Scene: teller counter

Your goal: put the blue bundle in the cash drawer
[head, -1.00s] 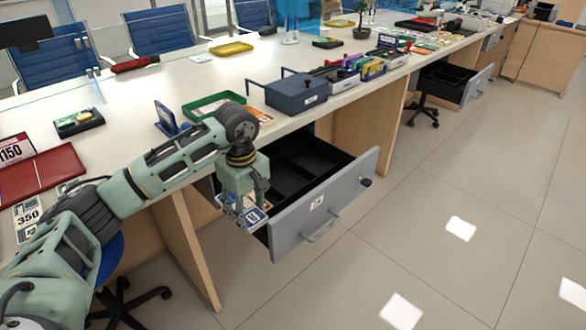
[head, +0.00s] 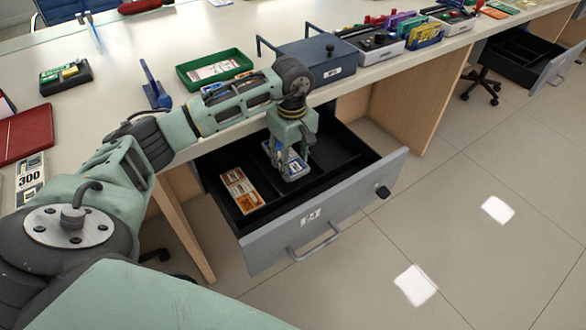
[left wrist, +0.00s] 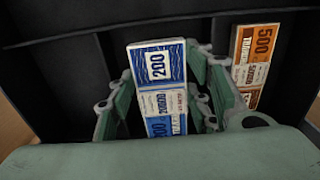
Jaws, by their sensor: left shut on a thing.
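The blue bundle (head: 286,160) is a banded stack marked 200. It also shows in the left wrist view (left wrist: 158,66), between the fingers. My left gripper (head: 292,155) is shut on it, inside the open cash drawer (head: 375,172), over the middle of the drawer. The left wrist view shows both fingers (left wrist: 160,105) along the bundle's sides. I cannot tell whether the bundle touches the drawer floor. My right gripper is not in view.
An orange bundle (head: 241,190) marked 500 lies in the drawer's left part. A green tray (head: 214,70) and a blue-grey box (head: 318,60) stand on the counter behind the drawer. The right part of the drawer is bare.

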